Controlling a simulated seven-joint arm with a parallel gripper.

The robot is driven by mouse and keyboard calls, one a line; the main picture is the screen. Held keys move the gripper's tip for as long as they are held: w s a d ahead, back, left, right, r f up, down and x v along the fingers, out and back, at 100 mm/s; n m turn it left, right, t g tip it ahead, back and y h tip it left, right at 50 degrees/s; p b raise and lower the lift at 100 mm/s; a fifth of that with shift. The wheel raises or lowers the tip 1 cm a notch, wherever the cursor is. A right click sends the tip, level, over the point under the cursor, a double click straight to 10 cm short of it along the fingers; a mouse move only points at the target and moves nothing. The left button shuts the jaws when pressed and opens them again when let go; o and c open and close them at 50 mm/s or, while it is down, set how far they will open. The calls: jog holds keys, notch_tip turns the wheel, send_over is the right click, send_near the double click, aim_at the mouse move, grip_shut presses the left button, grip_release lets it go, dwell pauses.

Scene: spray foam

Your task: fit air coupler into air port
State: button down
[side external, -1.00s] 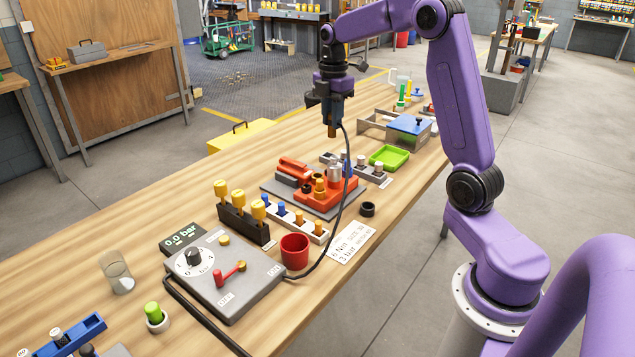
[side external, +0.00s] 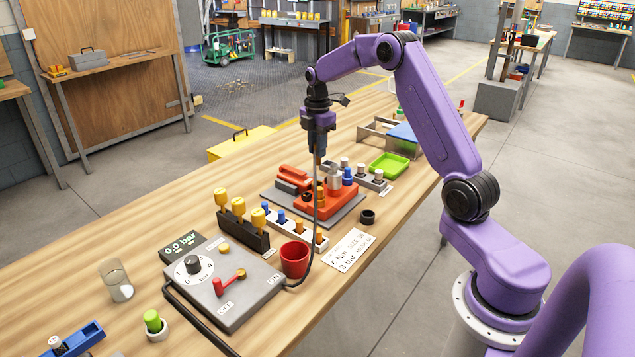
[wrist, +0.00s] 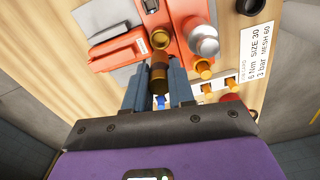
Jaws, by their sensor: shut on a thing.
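My gripper (side external: 319,150) is shut on a brown cylindrical air coupler (wrist: 160,73), which also shows below the fingers in the side view (side external: 320,161). I hold it pointing down above the orange fixture (side external: 340,199). A black hose (side external: 316,235) hangs from the gripper end to the grey control box. In the wrist view, a round brass opening (wrist: 160,38) on the fixture lies just beyond the coupler's tip. It looks like the air port, but I cannot tell whether they touch. In the side view, the hose and coupler partly cover that area.
The grey control box (side external: 222,292) with a red lever stands at the front left, a red cup (side external: 294,260) beside it. Yellow-topped plugs (side external: 238,205) stand in a black rack. A green tray (side external: 389,165) and a black ring (side external: 367,217) lie right of the fixture.

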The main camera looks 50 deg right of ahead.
aim_at(317, 164)
jog(key=shift+f, duration=4.2)
jog(key=shift+f, duration=0.2)
jog(key=c, duration=1.2)
grip_release()
jog(key=shift+c, duration=0.2)
